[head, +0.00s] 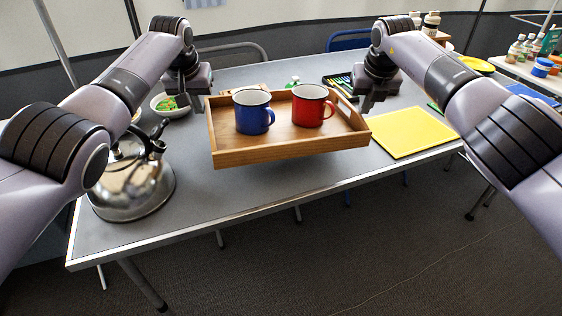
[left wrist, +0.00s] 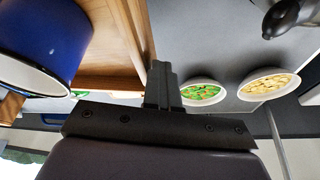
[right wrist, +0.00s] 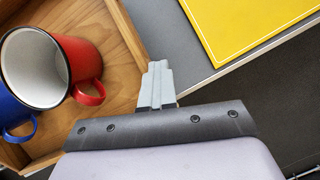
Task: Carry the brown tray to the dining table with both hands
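The brown wooden tray (head: 285,150) holds a blue mug (head: 252,112) and a red mug (head: 312,105), both upright. The tray looks raised a little above the grey table, with a soft shadow beneath it. My left gripper (head: 203,98) is at its left end and my right gripper (head: 367,103) at its right end. In the left wrist view the narrow, closed-together fingers (left wrist: 165,82) meet the tray's end wall. In the right wrist view the fingers (right wrist: 158,80) look the same at the other wall. The exact finger contact is partly hidden.
A metal kettle (head: 132,180) stands on the table (head: 225,210) at the front left. A bowl of food (head: 172,105) is behind it. A yellow mat (head: 408,132) lies to the right. Chairs (head: 350,40) stand behind. A side table with bottles (head: 525,50) is at the far right.

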